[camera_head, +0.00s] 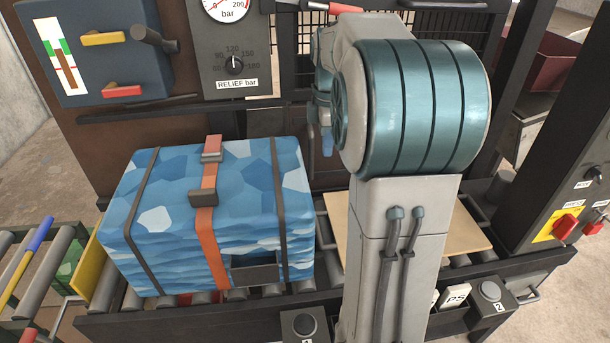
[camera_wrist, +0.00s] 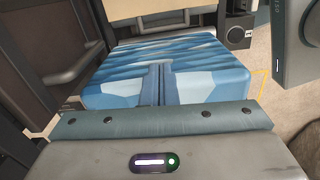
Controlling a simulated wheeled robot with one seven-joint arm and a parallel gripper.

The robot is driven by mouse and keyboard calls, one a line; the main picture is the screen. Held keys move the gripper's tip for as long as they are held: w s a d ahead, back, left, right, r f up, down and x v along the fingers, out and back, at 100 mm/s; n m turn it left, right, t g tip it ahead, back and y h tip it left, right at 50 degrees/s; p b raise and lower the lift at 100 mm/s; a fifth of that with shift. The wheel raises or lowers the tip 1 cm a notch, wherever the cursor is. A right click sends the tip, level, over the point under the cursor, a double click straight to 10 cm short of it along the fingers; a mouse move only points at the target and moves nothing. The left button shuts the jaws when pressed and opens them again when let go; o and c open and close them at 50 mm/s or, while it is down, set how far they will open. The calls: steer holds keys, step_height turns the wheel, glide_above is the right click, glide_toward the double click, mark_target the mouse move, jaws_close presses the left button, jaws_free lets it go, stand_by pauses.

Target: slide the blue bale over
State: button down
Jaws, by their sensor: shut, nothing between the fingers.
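The blue bale (camera_head: 170,210) is a camouflage-wrapped block with two dark straps, an orange strap with dark buckles, and a dark patch low on its front. It sits on the rollers at the left in the head view. In the wrist view the bale (camera_wrist: 205,85) fills the middle, just beyond my gripper (camera_wrist: 160,122). My gripper is shut and empty. In the head view my arm stands to the right of the bale and hides the gripper's fingertips. I cannot tell whether the gripper touches the bale.
A tan board (camera_head: 465,235) lies on the rollers to the right, partly behind my arm. A dark panel with a gauge and relief dial (camera_head: 234,65) stands behind the bale. A blue-grey box with levers (camera_head: 95,50) is at the upper left. A yellow plate (camera_head: 90,275) stands left of the bale.

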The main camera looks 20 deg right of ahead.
step_height(320, 180, down, 10)
steer(key=w+a, duration=0.1)
steer(key=a, duration=0.1)
steer(key=shift+w+a+f+n, duration=0.15)
steer(key=shift+w+a+n, duration=0.25)
stand_by(0.4)
